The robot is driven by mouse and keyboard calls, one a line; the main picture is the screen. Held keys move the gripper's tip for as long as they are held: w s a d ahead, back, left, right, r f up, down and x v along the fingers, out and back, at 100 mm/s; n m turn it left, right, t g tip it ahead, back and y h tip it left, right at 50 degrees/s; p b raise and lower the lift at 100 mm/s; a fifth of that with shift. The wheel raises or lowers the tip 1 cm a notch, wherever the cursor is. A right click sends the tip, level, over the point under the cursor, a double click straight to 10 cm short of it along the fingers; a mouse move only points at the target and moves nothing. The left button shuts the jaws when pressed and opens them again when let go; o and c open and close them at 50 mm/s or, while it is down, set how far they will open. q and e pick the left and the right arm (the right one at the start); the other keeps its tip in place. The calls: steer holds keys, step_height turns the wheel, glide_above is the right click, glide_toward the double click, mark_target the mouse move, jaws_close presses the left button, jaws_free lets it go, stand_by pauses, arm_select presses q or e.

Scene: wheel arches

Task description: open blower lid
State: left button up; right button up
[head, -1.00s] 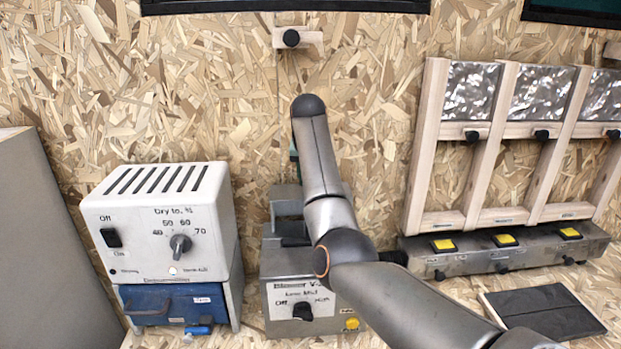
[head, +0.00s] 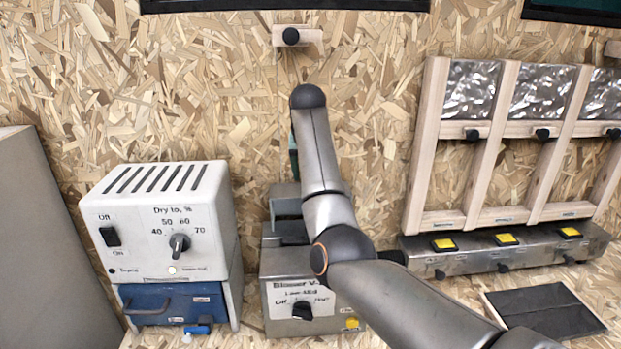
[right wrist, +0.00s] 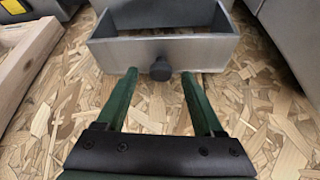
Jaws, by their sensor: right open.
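The blower (head: 283,285) is a grey metal box with a dial and a yellow button, standing against the chipboard wall in the head view. My right arm covers part of it. In the right wrist view, a grey metal frame (right wrist: 110,55) with a black knob (right wrist: 161,69) on its front face lies ahead; I cannot tell whether it is the lid. My right gripper (right wrist: 159,76) has green fingers, spread apart and empty. The knob sits between the fingertips in the picture, with gaps on both sides. In the head view the gripper is mostly hidden behind my arm. My left gripper is out of view.
A white dryer unit (head: 160,215) above a blue drawer (head: 170,303) stands left of the blower. A wooden rack (head: 425,150) with foil panels and a metal base (head: 480,262) stands right. A dark pad (head: 545,310) lies at lower right.

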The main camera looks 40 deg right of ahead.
steer(key=b+v, duration=0.1)
steer(key=v, duration=0.9)
steer(key=shift+r, duration=0.3)
steer(key=shift+s+a, duration=0.1)
steer(key=shift+s, duration=0.05)
